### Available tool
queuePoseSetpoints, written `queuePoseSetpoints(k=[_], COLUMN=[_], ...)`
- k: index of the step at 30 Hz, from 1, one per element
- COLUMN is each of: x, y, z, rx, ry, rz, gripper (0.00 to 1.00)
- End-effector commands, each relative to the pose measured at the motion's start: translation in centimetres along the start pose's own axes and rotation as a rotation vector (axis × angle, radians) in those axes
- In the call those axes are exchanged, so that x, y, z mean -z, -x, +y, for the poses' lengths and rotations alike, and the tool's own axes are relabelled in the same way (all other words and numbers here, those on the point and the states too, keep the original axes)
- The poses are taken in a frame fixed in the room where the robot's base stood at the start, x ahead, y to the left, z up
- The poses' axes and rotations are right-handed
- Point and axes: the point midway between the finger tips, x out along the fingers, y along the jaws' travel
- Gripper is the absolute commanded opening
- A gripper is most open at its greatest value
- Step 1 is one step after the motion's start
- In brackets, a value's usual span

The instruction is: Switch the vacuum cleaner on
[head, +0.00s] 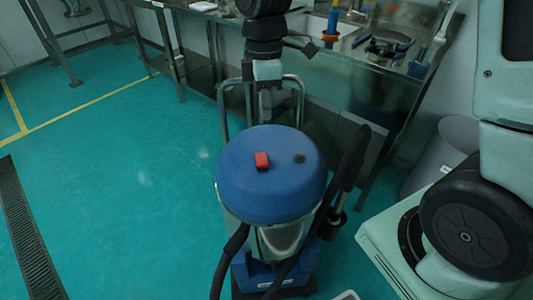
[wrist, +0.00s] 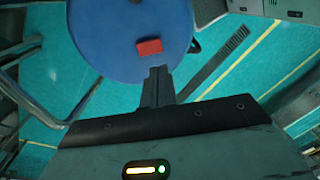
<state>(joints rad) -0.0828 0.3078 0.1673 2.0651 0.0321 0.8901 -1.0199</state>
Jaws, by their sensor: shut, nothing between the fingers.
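The vacuum cleaner (head: 290,190) stands upright on the floor, with a round blue top, a metal body and a metal frame behind it. Its red switch (head: 262,160) sits on the blue top, left of a small dark knob (head: 299,158). In the wrist view the blue top (wrist: 110,45) and the red switch (wrist: 148,46) show just beyond my fingertips. My gripper (head: 267,103) is shut and empty, over the far side of the top. In the wrist view its fingertips (wrist: 157,70) appear close to the switch; contact cannot be told. The switch's setting cannot be told.
A black hose (head: 350,160) rises along the cleaner's right side. A steel sink bench (head: 345,110) stands behind it, with a grey bin (head: 450,145) to the right. The green floor to the left is clear, with a drain grate (head: 28,235).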

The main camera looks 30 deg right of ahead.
Motion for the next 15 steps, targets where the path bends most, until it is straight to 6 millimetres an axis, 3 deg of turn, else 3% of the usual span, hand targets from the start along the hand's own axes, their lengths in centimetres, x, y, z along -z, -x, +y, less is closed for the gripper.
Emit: queuePoseSetpoints(k=[15], x=[0.0], y=[-10.0], z=[-0.1], rx=[0.004], ry=[0.001], rz=[-0.002], gripper=[0.0])
